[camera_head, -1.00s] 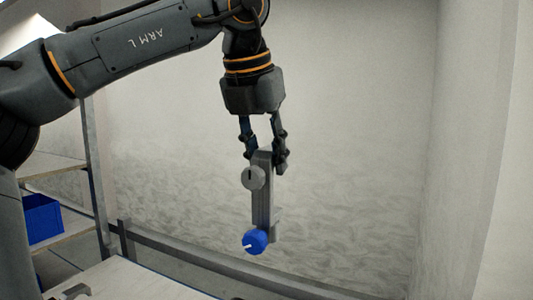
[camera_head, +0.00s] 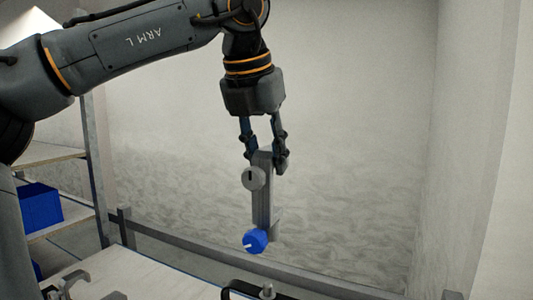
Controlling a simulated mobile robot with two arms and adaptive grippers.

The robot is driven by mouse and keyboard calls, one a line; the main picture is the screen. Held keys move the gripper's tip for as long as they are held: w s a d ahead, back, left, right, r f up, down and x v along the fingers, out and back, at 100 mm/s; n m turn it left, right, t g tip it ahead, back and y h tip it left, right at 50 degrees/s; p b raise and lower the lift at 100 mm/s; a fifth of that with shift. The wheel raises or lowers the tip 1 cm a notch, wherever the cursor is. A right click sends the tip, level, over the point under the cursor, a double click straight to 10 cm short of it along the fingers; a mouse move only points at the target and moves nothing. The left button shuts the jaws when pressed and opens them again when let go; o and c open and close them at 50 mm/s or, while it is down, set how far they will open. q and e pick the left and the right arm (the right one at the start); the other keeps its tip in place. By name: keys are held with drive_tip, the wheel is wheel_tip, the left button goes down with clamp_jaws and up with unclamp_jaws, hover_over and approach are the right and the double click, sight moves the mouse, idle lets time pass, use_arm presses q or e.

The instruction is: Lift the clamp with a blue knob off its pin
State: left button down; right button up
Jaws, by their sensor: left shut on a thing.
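The clamp (camera_head: 262,206) is a long grey metal piece with a blue knob (camera_head: 255,241) at its lower end and a grey round knob (camera_head: 254,179) higher up. My left gripper (camera_head: 264,155) points down and is shut on the clamp's upper end. The clamp hangs upright in the air, with its lower end clear of the bench. My right gripper is not in view.
A pale bench top (camera_head: 150,279) lies at the bottom left, with a grey hook-shaped metal piece (camera_head: 72,284) on it. A grey rail (camera_head: 190,252) runs behind it. A blue bin (camera_head: 39,207) sits on a shelf at the left. The air around the clamp is free.

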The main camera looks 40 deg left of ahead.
sight(266, 201)
use_arm(q)
drive_tip(key=shift+f+b, duration=2.9)
drive_tip(key=shift+f, duration=1)
